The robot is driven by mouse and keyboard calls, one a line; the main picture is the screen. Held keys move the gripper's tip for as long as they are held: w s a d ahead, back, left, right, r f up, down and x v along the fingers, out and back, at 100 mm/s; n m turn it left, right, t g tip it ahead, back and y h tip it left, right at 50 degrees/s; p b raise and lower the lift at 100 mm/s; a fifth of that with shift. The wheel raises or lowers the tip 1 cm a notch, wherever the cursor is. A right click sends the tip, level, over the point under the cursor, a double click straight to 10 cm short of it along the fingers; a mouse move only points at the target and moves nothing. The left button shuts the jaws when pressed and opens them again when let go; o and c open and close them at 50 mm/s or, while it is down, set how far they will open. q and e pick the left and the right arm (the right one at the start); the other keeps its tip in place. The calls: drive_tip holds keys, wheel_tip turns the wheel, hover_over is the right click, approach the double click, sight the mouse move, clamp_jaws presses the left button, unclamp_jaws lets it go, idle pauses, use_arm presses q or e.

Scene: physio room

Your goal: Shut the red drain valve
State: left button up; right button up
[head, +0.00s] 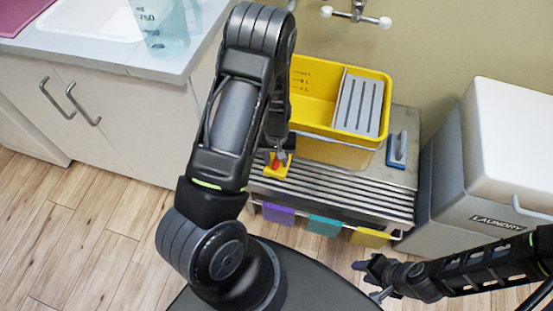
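The yellow mop bucket (315,88) stands on a ribbed metal bench. A small yellow drain piece (270,174) sticks out low at its front left, with a bit of the red drain valve (276,163) showing on it. My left gripper (279,158) points down right at the red valve and partly hides it. I cannot tell whether its fingers touch the valve or how far they are apart. My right gripper (368,281) is low at the right, in front of the bench, away from the valve. Its fingers look apart and empty.
The bench (345,190) carries a blue-and-grey brush (397,147) at right; purple, teal and yellow cloths hang in front. A grey laundry bin (470,165) stands to the right. The counter (95,50) with a blue jug (162,28) is left. A wall tap (357,13) is above.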

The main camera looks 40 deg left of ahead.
use_arm(q)
drive_tip(key=shift+c, duration=0.3)
clamp_jaws()
drive_tip(key=shift+n, duration=0.4)
drive_tip(key=n, duration=0.3)
drive_tip(key=shift+p, duration=0.4)
drive_tip(key=n+p, duration=0.1)
drive_tip(key=n, duration=0.3)
drive_tip(key=shift+r+n, duration=0.1)
drive_tip(key=shift+n, duration=0.3)
drive_tip(key=n+p, duration=0.1)
drive_tip(key=n, duration=0.3)
drive_tip(key=shift+n, duration=0.3)
drive_tip(key=n+p, duration=0.1)
drive_tip(key=n, duration=0.3)
drive_tip(key=shift+n, duration=0.3)
